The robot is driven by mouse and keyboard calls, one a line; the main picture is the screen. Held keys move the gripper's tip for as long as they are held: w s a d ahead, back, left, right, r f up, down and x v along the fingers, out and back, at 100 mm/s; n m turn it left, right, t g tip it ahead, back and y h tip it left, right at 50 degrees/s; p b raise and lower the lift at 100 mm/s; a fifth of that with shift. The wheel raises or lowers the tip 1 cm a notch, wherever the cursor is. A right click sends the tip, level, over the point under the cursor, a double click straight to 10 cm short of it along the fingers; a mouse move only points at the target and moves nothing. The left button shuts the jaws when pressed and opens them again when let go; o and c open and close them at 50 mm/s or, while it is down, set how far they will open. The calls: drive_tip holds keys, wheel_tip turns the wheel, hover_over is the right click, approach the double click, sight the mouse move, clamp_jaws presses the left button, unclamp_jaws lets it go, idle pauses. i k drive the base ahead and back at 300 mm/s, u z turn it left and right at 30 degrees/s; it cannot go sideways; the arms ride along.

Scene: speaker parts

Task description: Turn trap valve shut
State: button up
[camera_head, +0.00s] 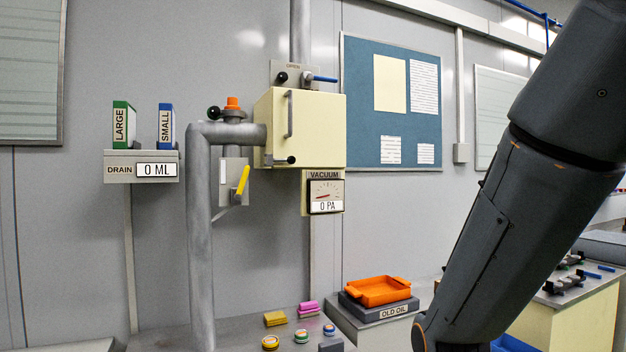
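No valve here carries a readable name, so I cannot tell for certain which is the trap valve. A yellow lever (242,180) sits tilted on a small grey plate (227,193) below the bent grey pipe. A blue-handled lever (322,79) lies roughly level, with a black knob (282,77) to its left, on a plate above the cream box (308,126). An orange cap (232,103) tops a fitting on the pipe, with another black knob beside it. My arm crosses the right side; my gripper is out of view.
A thick grey pipe (199,240) stands in front of the wall. A vacuum gauge (325,192) reads 0 PA and a drain display (157,170) reads 0 ML. An orange tray (379,290) rests on the OLD OIL stand. Small colored parts lie on the bench below.

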sight(237, 197)
drive_tip(key=u, duration=0.7)
drive_tip(key=i, duration=0.5)
drive_tip(key=z, duration=0.05)
